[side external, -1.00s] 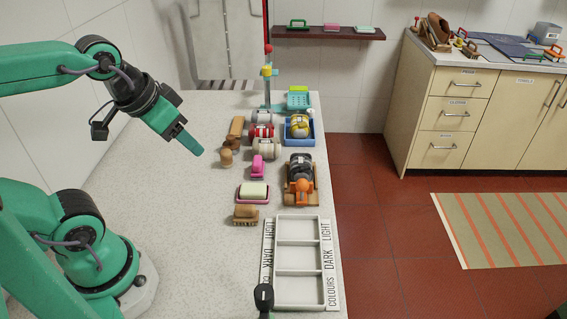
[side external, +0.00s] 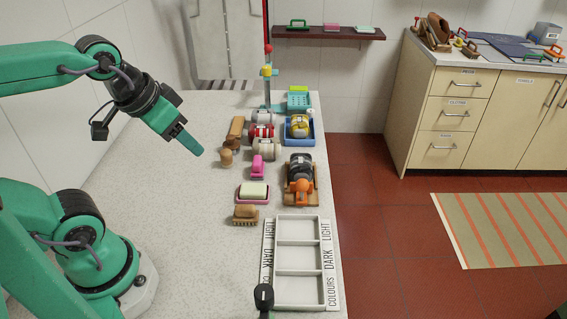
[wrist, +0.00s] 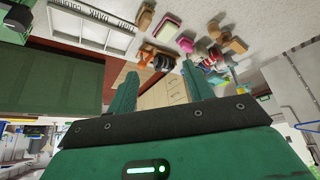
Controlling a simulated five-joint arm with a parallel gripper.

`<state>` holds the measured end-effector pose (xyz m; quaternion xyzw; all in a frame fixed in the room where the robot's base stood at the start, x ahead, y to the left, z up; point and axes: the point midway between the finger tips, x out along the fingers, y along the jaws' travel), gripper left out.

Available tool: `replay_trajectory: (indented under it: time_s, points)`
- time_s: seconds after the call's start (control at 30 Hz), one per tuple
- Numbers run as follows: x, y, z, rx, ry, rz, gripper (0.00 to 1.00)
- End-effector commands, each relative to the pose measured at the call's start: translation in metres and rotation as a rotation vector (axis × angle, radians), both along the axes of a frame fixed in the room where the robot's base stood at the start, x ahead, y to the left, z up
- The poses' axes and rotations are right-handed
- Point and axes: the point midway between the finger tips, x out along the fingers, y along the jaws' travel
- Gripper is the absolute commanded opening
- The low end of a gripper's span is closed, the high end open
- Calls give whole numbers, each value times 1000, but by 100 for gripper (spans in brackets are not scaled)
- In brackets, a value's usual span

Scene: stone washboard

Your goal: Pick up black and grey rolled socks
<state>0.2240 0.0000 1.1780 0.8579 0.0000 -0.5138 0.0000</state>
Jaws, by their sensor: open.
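The black and grey rolled socks (side external: 299,167) lie on a wooden holder (side external: 315,186), toward the right edge of the counter, with an orange object (side external: 302,185) at the near end. In the wrist view, the dark striped roll (wrist: 161,62) shows beyond the fingers, near the upper middle. My gripper (side external: 190,145) is well above the counter, to the left of the socks and apart from them. In the wrist view its two green fingers (wrist: 159,72) are spread, with nothing between them.
A white compartment tray (side external: 299,243) with LIGHT, DARK and COLOURS labels lies at the near right. A soap dish (side external: 253,201), brush (side external: 245,215), pink item (side external: 258,167), several rolls (side external: 262,131) and a blue tray (side external: 312,138) are close by.

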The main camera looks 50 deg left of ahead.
Motion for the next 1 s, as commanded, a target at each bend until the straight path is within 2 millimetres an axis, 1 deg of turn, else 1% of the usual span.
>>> replay_trajectory:
  time_s: [0.4,0.47,0.5,0.53,0.87,1.0]
  points:
    - [0,0,0,0,0,0,52]
    - [0,0,0,0,0,0,63]
    - [0,0,0,0,0,0,71]
    - [0,0,0,0,0,0,75]
    - [1,0,1,-1,2,3,75]
    - [7,0,2,-9,13,15,75]
